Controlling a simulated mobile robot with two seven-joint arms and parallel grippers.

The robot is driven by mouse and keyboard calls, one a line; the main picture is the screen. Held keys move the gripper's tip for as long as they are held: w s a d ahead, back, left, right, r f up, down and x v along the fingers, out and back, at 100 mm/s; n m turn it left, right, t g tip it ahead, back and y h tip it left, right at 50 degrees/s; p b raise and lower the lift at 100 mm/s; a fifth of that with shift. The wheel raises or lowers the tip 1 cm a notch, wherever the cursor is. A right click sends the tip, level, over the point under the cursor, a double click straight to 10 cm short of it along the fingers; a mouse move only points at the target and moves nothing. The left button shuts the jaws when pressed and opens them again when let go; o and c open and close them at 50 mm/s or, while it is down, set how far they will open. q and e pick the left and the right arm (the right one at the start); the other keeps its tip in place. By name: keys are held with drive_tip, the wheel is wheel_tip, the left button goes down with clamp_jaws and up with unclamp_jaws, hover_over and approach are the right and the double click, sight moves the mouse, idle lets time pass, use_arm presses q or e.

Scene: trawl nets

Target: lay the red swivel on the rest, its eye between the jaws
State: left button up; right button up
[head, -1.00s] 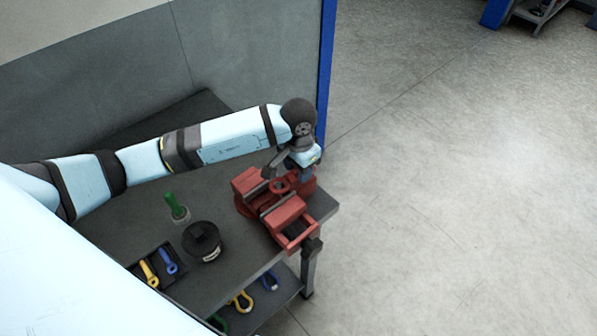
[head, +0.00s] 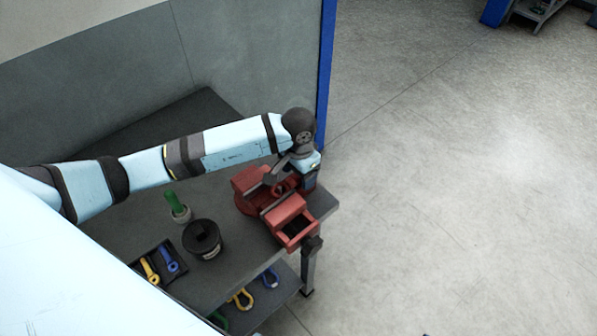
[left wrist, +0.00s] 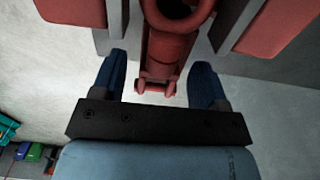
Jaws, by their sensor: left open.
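The red swivel (left wrist: 168,48) shows in the left wrist view, with its round eye (left wrist: 178,12) at the top between the two grey-faced jaws of the red vise (left wrist: 268,24). Its forked end points down toward my palm. My left gripper (left wrist: 160,66) is open, one blue finger on each side of the swivel's near end, with visible gaps. In the head view the vise (head: 291,231) stands at the bench corner, and my left gripper (head: 308,181) is at its far right side. There the swivel is mostly hidden by my wrist. I cannot make out the rest under it.
On the bench (head: 225,283) stand a black round pot (head: 203,243), a green-topped item (head: 175,203) and a dark tray with yellow and blue shackles (head: 169,262). More shackles lie on the lower shelf (head: 262,301). The floor right of the bench is clear.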

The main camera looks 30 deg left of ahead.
use_arm(q)
drive_tip(key=shift+r, duration=0.3)
wheel_tip(320, 180, up, 12)
drive_tip(key=b, duration=0.2)
drive_tip(key=shift+f+b, duration=0.15)
drive_tip(key=shift+b, duration=0.2)
